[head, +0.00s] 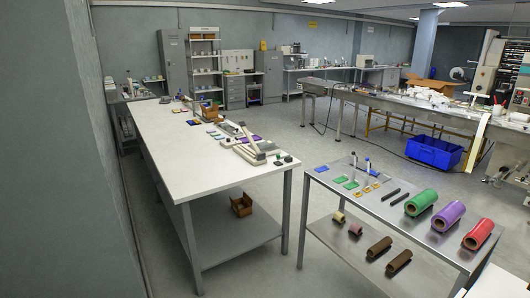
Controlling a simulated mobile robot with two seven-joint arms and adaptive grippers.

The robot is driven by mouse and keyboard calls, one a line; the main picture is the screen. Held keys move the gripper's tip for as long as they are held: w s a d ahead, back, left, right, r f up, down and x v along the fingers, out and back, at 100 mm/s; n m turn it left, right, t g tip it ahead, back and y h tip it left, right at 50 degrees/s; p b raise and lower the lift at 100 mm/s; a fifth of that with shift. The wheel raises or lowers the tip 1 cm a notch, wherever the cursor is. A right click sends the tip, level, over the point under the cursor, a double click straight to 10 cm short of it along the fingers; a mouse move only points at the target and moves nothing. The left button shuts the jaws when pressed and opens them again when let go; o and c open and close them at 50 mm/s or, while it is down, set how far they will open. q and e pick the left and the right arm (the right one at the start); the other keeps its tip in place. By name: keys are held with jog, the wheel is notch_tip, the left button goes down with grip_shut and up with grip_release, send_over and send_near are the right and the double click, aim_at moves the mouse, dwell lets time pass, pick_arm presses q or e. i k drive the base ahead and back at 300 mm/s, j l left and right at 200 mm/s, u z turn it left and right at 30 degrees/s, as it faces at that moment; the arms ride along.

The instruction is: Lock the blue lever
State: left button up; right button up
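I cannot make out a blue lever anywhere in the head view. A long metal machine bed (425,112) runs across the back right, and a tall machine part (487,68) with a pale web stands at the right edge. Any lever on them is too small or hidden to tell. Neither my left gripper nor my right gripper is in view.
A white table (187,160) with pale bars and small coloured pieces stands at the left. A steel cart (415,232) with green, purple and red rolls stands front right. A blue crate (434,151) sits under the machine bed. Open floor lies between.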

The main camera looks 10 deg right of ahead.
aim_at(369, 164)
jog(key=i+u, duration=0.4)
jog(key=i+l+u, duration=0.25)
jog(key=u, duration=10)
